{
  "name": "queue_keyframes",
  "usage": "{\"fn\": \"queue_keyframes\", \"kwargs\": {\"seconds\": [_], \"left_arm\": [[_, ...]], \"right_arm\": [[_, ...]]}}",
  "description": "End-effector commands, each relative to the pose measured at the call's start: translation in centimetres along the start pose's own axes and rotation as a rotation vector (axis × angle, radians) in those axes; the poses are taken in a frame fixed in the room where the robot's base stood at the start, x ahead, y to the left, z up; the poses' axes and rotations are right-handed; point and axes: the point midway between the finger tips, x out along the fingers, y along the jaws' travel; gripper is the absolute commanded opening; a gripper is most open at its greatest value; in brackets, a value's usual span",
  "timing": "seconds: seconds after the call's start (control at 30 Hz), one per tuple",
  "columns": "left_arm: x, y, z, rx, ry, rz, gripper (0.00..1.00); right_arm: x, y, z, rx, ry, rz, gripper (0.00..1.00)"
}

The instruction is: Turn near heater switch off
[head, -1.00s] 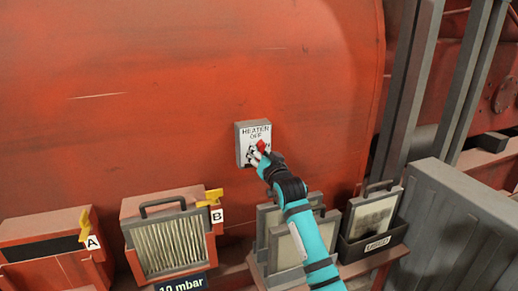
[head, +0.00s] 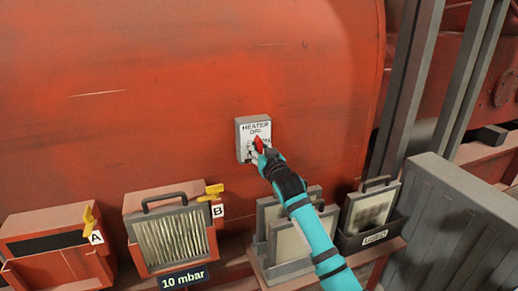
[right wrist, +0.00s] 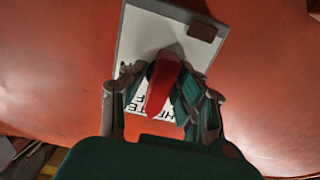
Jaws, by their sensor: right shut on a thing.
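The heater switch is a small grey box with a white plate (head: 246,133) on the red tank wall, in the middle of the head view. The plate reads HEATER and, less clearly, OFF; its lower lettering is partly covered. Its red handle (head: 259,143) sticks out of the plate. My right gripper (head: 258,152) is at the handle and shut on it. In the right wrist view the red handle (right wrist: 163,82) stands between the two fingers, in front of the white plate (right wrist: 146,33). My left gripper is in neither view.
Below stand filter box A (head: 45,245), open at the front, and filter box B (head: 168,235), each with a yellow lever. A grey cabinet (head: 455,215) is at the right.

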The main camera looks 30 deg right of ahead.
Motion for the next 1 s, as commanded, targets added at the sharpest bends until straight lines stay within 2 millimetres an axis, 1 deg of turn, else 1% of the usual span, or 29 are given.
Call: {"fn": "queue_keyframes", "kwargs": {"seconds": [0.17, 0.2, 0.27, 0.43, 0.53, 0.67, 0.77, 1.0], "left_arm": [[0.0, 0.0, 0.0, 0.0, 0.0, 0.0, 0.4], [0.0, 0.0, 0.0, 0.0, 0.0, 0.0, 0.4], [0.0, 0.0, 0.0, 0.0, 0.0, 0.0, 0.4], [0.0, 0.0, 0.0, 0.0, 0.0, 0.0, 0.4], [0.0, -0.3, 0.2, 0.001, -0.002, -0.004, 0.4], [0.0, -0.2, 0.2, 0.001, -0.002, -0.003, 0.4], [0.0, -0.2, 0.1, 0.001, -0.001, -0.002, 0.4], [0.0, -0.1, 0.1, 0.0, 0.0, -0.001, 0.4]], "right_arm": [[0.0, 0.0, 0.1, -0.002, -0.002, 0.0, 0.0], [0.0, 0.0, 0.1, -0.001, -0.002, 0.0, 0.36], [0.0, 0.0, 0.1, -0.001, -0.002, 0.0, 0.42], [0.0, 0.0, 0.1, 0.0, -0.001, 0.0, 0.42], [-0.1, 0.0, 0.1, 0.0, -0.001, 0.0, 0.42], [-1.1, 0.0, 0.1, 0.001, -0.001, 0.0, 0.42], [-2.8, -0.1, 0.1, 0.0, -0.001, -0.001, 0.42], [-8.1, 0.0, 0.2, 0.0, -0.003, 0.0, 0.42]]}}
